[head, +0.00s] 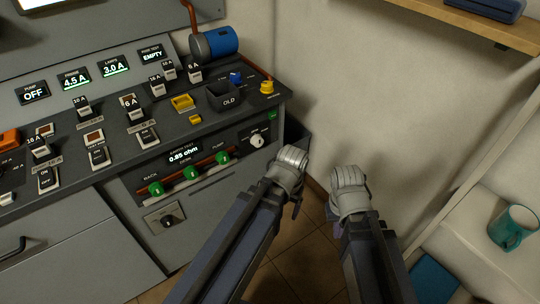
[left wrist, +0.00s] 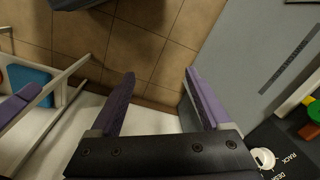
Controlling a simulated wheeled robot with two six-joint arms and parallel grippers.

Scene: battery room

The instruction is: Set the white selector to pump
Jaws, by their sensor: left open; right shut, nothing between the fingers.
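The white selector (head: 257,140) is a round knob at the right end of the dark earth-test panel, right of the display reading 0.85 ohm. In the left wrist view the white knob (left wrist: 263,158) shows at the lower right corner, beside the labels RACK and DESK. I cannot tell which label it points to. My left gripper (head: 288,172) is just right of and below the selector in the head view, apart from it. Its purple fingers (left wrist: 160,82) are spread with nothing between them. My right gripper (head: 350,190) is further right, over the floor, shut and empty.
Green plugs (head: 156,188) sit along the panel left of the selector, by RACK, DESK and PUMP. Above are the OLD bin (head: 223,96) and a yellow knob (head: 267,87). A wall stands close behind my grippers.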

